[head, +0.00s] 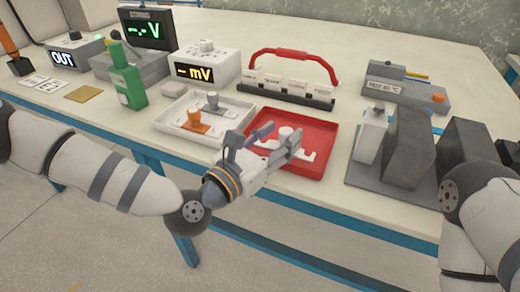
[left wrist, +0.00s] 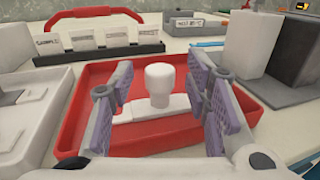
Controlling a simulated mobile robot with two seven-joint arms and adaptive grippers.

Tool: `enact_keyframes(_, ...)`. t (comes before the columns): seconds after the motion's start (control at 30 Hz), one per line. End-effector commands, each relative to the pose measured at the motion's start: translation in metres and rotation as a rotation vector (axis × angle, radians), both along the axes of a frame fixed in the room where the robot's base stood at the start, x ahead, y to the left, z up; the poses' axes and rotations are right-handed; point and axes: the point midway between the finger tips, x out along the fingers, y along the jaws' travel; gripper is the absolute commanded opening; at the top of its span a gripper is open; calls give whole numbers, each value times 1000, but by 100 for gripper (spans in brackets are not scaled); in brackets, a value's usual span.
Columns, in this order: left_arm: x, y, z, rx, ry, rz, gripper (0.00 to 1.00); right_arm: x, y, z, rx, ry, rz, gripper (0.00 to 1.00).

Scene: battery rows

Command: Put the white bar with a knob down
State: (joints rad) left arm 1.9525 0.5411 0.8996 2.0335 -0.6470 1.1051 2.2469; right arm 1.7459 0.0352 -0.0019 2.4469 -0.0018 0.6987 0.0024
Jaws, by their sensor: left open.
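The white bar with a knob (head: 305,155) lies in the red tray (head: 322,171) on the table. In the left wrist view the bar's upright knob (left wrist: 159,82) stands between my fingers, and the bar rests on the floor of the red tray (left wrist: 70,114). My left gripper (head: 272,141) is open, with its fingers on either side of the knob and a visible gap to it; it also shows in the left wrist view (left wrist: 159,108). My right gripper is out of view; only part of my right arm shows at the right edge.
A white tray (head: 162,122) with an orange-knobbed bar (head: 196,122) and a grey-knobbed bar (head: 212,102) stands left of the red tray. A rack with a red handle (head: 290,92) is behind. Dark grey blocks (head: 408,146) stand to the right. Meters stand at the back left.

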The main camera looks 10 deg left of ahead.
Motion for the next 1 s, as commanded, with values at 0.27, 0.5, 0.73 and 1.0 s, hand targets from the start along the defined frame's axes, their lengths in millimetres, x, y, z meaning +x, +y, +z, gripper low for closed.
enact_keyframes(0.27, -51, 34, -1, -2, 4, 3, 43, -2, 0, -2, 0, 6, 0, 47)
enact_keyframes(0.5, -76, 49, -1, -1, 1, 1, 43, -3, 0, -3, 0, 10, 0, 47)
enact_keyframes(0.73, -89, 43, -20, 82, 20, -34, 43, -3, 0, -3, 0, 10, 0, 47)
enact_keyframes(1.0, -298, 40, -231, 1105, 41, -837, 43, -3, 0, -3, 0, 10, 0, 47)
